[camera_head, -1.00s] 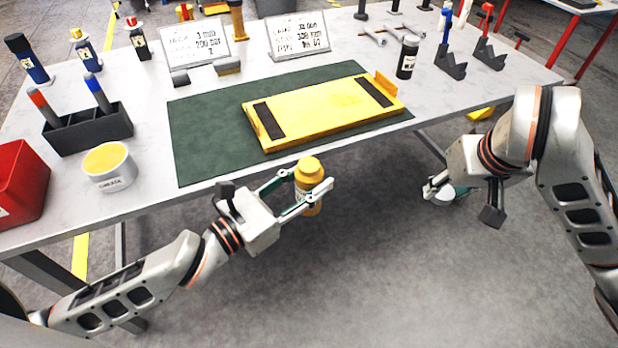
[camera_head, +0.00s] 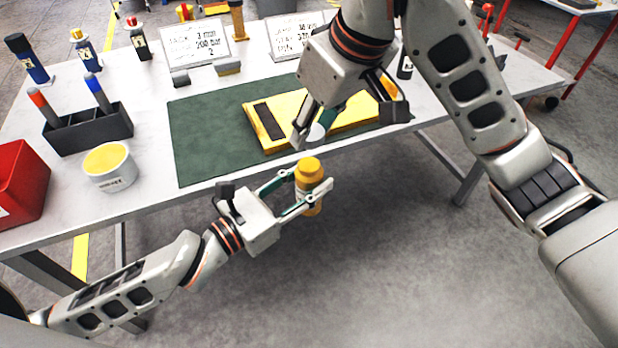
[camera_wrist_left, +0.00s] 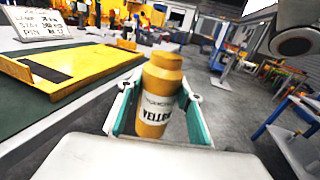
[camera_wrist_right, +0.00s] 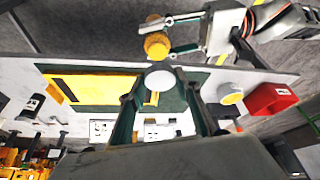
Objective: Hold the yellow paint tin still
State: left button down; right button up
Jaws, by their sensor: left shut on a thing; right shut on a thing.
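The yellow paint tin (camera_head: 309,172) is an upright yellow bottle with a yellow cap, in front of the table edge. Its white label reads "YELLOW" in the left wrist view (camera_wrist_left: 158,95). My left gripper (camera_head: 312,188) is shut on it, one finger on each side, and holds it clear of the table. My right gripper (camera_head: 314,131) is above the front of the yellow plate (camera_head: 290,119), behind the tin in the picture. It is shut on a pale round thing (camera_wrist_right: 160,79), which shows between its fingers in the right wrist view.
The yellow plate lies on a green mat (camera_head: 200,145) on the table. A white tub with a yellow top (camera_head: 112,170), a black marker holder (camera_head: 90,130) and a red bin (camera_head: 22,180) stand at the left. Sign boards (camera_head: 195,42) stand behind. The floor in front is clear.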

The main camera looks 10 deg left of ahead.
aim_at(309, 164)
dwell(0.4)
jog(key=shift+f, duration=1.95)
jog(key=shift+f, duration=0.85)
jog(key=shift+f, duration=0.55)
jog(key=shift+s+a+m+t+h, duration=0.1)
jog(key=shift+m+t+h, duration=0.15)
jog(key=shift+m, duration=0.6)
jog(key=shift+a+m+t+h, duration=0.15)
jog(key=shift+m+t, duration=0.1)
jog(key=shift+m, duration=0.6)
jog(key=shift+d, duration=0.1)
jog(key=o, duration=0.7)
